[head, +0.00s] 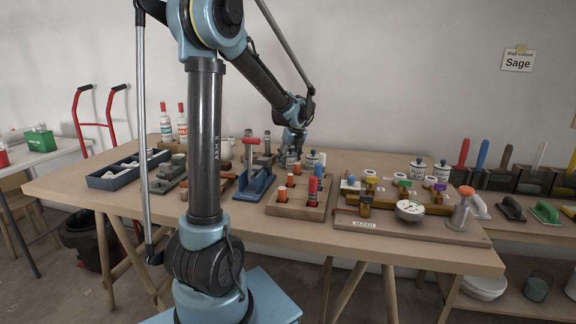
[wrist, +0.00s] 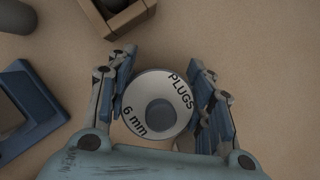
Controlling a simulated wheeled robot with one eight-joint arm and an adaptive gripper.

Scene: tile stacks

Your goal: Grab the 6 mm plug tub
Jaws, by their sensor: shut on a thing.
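The 6 mm plug tub (wrist: 157,84) shows in the wrist view as a round white lid with a grey centre and the words "PLUGS 6 mm". My gripper (wrist: 160,92) has its two blue fingers on the left and right sides of the tub, shut on it. In the head view my gripper (head: 290,152) is low over the back middle of the table. The tub cannot be made out clearly there, as the gripper hides it. I cannot tell whether the tub touches the table.
White lidded jars (head: 418,168) stand to the right. In the wrist view a wooden box corner (wrist: 122,18) lies near the tub.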

